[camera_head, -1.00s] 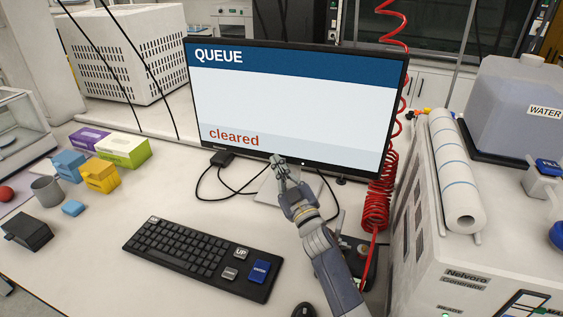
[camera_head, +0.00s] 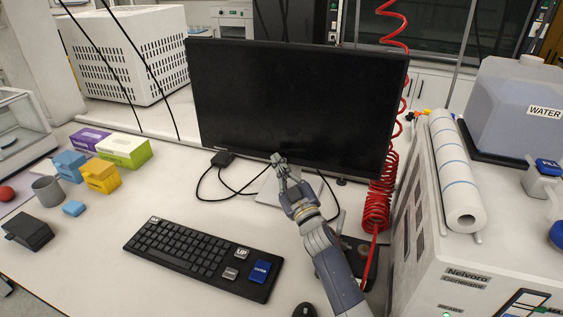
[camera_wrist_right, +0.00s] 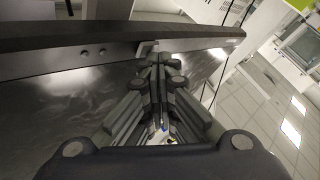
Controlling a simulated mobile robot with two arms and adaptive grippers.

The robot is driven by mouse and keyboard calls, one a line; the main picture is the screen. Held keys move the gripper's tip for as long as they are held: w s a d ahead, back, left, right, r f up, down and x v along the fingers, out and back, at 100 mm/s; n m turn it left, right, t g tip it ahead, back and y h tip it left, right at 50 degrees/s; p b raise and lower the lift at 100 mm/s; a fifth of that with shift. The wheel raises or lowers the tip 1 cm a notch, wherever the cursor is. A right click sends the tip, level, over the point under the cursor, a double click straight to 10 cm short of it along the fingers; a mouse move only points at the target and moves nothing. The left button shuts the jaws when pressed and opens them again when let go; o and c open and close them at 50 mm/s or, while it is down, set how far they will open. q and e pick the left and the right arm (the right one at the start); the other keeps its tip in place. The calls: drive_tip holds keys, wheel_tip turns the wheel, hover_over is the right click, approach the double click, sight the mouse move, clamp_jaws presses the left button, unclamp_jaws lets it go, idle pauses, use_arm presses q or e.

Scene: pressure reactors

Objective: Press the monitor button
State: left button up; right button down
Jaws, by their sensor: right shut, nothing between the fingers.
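The monitor (camera_head: 295,100) stands at the back of the bench, and its screen is dark. My right gripper (camera_head: 279,160) is shut and empty at the middle of the monitor's lower edge. In the right wrist view the shut fingertips (camera_wrist_right: 150,55) are at the underside of the monitor's frame (camera_wrist_right: 100,38), beside a small light block (camera_wrist_right: 147,47) there. I cannot tell whether they touch it. The monitor button itself is not clearly seen, as the fingertips cover that part of the edge. My left gripper is out of view.
A black keyboard (camera_head: 200,255) lies in front of the monitor, with a mouse (camera_head: 304,310) near my arm. A red coiled hose (camera_head: 377,205) hangs at the monitor's right. The Nelvoro generator (camera_head: 450,265) stands at the right. Small boxes (camera_head: 123,152) lie at the left.

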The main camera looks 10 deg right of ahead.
drive_tip(key=shift+s+a+f, duration=0.15)
drive_tip(key=shift+s+f, duration=0.1)
drive_tip(key=shift+s, duration=0.35)
drive_tip(key=shift+a, duration=0.1)
drive_tip(key=s+a, duration=0.1)
drive_tip(key=s+p, duration=0.1)
drive_tip(key=s+a+p, duration=0.1)
drive_tip(key=s, duration=0.1)
drive_tip(key=shift+s+a, duration=0.1)
drive_tip(key=shift+a, duration=0.2)
idle(0.5)
